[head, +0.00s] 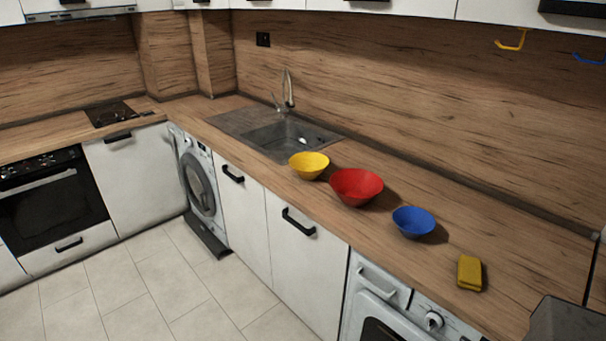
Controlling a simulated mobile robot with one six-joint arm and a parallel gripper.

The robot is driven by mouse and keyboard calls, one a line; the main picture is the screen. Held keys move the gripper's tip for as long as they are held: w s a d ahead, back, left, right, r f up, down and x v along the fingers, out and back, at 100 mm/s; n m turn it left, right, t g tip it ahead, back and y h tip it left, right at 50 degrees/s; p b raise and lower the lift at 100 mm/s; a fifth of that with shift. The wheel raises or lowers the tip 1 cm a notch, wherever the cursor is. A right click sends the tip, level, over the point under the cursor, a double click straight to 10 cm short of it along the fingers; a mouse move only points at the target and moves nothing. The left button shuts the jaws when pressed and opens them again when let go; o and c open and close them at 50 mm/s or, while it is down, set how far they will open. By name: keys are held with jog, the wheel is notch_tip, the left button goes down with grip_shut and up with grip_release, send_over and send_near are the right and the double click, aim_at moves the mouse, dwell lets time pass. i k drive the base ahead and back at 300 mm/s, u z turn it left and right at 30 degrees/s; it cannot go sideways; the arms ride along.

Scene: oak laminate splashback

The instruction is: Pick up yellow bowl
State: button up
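The yellow bowl (309,166) stands upright on the wooden countertop, just in front of the sink's right side and near the counter's front edge. It looks empty. My gripper is not visible in the head view, so its place relative to the bowl cannot be told.
A larger red bowl (356,187) stands close to the right of the yellow bowl. A blue bowl (413,222) and a yellow sponge-like block (469,273) lie further right. The sink (270,139) with its tap (288,90) is behind. The floor (150,285) in front is clear.

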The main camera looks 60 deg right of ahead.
aim_at(308, 165)
jog(key=z, duration=0.1)
jog(key=i, duration=0.95)
jog(key=u, duration=0.1)
